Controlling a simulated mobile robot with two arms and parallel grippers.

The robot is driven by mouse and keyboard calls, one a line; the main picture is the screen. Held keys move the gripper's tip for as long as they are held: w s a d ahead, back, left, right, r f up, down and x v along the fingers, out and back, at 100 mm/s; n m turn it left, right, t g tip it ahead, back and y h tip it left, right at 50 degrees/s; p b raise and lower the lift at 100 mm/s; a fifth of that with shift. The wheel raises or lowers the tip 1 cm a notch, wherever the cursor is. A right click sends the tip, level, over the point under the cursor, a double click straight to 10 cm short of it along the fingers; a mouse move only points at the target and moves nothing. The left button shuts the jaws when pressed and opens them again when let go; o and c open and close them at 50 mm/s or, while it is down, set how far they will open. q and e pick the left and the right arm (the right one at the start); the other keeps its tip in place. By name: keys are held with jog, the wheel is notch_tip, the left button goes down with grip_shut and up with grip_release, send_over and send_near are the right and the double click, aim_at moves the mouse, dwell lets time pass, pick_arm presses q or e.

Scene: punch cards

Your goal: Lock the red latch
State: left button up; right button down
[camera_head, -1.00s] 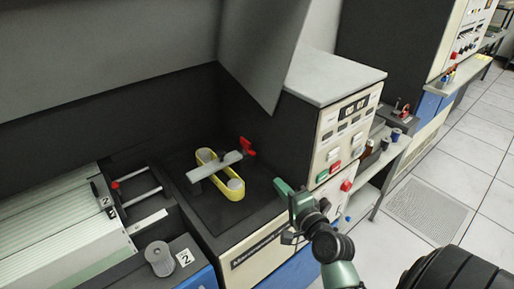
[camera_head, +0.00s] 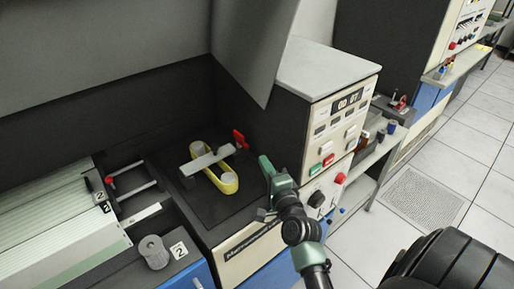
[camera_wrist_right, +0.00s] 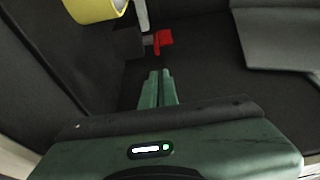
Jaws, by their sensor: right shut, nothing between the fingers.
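The red latch (camera_head: 240,139) is at the right end of a grey bar (camera_head: 207,158) that lies across a yellow oval loop (camera_head: 224,181) in the dark recess of the machine. In the right wrist view the red latch (camera_wrist_right: 162,40) is ahead of the fingertips, slightly left of centre, with a gap between. My right gripper (camera_head: 265,162) is shut and empty, just right of and a little below the latch in the head view. Its two green fingers (camera_wrist_right: 157,80) lie together in the wrist view. My left gripper is not in view.
A control box (camera_head: 336,125) with buttons and a display stands right of the recess. A grey lid (camera_head: 250,45) hangs over the recess. Ribbed white panels (camera_head: 50,215) and a grey knob (camera_head: 153,251) are at the left. Tiled floor (camera_head: 440,165) is free at the right.

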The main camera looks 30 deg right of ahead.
aim_at(241, 142)
jog(key=p+x, duration=0.1)
jog(key=x, duration=0.6)
